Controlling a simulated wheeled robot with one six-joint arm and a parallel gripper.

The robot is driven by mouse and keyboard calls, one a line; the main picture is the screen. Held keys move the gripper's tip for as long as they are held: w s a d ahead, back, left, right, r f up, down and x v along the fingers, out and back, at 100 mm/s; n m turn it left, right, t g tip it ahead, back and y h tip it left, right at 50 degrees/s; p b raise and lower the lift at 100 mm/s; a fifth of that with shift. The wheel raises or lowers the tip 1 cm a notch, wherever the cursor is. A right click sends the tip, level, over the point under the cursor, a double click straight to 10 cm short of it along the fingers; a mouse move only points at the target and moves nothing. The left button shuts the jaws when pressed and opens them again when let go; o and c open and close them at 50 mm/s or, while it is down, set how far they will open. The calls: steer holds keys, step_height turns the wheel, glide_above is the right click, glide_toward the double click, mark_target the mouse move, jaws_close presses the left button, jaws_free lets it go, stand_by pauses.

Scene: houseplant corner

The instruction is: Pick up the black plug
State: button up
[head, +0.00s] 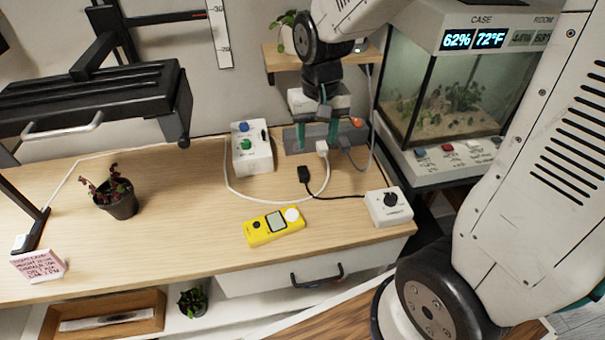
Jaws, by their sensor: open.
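The black plug (304,174) lies on the wooden bench, in front of the grey power strip (292,141). Its black cord runs right to a white box with a black knob (388,207). My gripper (317,138) points down over the power strip, behind the black plug and apart from it. Its two teal fingers are spread, with nothing visible between them. A white plug (322,148) sits at the strip's front edge, close to the fingers. A darker grey plug (345,142) with a grey cord is to its right. The gripper partly hides the strip.
A white box with blue and green buttons (252,150) stands left of the strip. A yellow meter (274,226) lies near the front. A white cord loops around the black plug. A potted plant (118,198) stands left; a glass case (445,90) stands right.

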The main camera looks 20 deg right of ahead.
glide_above(304, 172)
steer(key=f, duration=0.7)
steer(key=shift+s+a+f, duration=0.2)
steer(key=shift+a, duration=0.05)
steer(key=f, duration=0.8)
steer(key=shift+w+d, duration=0.2)
steer(key=shift+w, duration=0.1)
steer(key=c, duration=1.1)
steer(key=shift+r, duration=0.2)
